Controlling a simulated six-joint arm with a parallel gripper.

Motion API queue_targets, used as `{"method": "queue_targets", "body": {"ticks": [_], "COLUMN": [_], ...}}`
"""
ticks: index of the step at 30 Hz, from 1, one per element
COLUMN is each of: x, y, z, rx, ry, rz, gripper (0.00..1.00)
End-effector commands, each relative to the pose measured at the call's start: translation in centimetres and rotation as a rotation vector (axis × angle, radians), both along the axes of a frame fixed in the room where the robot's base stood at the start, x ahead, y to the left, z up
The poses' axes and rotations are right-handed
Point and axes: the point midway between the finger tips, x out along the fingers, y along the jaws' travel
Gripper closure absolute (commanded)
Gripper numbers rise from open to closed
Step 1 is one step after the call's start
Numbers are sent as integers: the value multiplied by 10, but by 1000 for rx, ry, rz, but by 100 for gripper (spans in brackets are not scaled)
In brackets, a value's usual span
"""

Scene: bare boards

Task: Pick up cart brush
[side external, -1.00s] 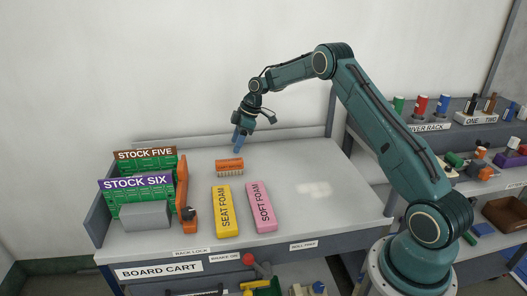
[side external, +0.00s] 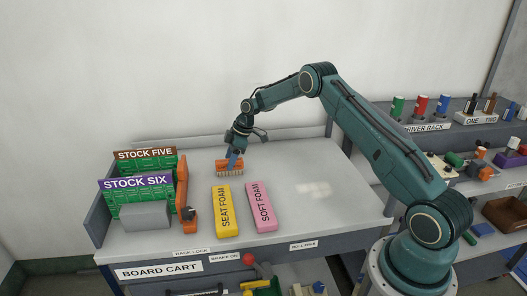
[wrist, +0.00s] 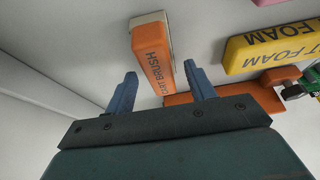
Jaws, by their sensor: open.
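The cart brush (side external: 222,168) is an orange block with pale bristles on the board cart's top, behind the foam blocks. In the wrist view the cart brush (wrist: 152,58) shows its printed side and reaches down toward the space between my fingers. My gripper (side external: 232,162) is right above the brush and partly covers it in the side view. In the wrist view my gripper (wrist: 160,80) has its two blue fingers apart, one on each side of the brush's near end. I cannot tell whether either finger touches it.
A yellow seat foam (side external: 227,211) and a pink soft foam (side external: 260,206) lie in front of the brush. An orange upright (side external: 182,188) stands at the left beside the STOCK SIX boards (side external: 137,195). The cart top (side external: 340,195) is clear on the right.

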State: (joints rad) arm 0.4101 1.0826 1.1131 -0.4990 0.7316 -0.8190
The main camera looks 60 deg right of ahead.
Motion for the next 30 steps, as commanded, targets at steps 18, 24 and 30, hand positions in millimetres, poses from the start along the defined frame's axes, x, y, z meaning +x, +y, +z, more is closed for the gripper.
{"method": "queue_targets", "body": {"ticks": [18,24,30], "x": [4,4,4], "y": [4,4,4], "z": [-13,-13,-14], "rx": [-1,-1,-1], "ry": [-1,-1,-1], "rz": [1,0,0], "gripper": [45,45,45]}}
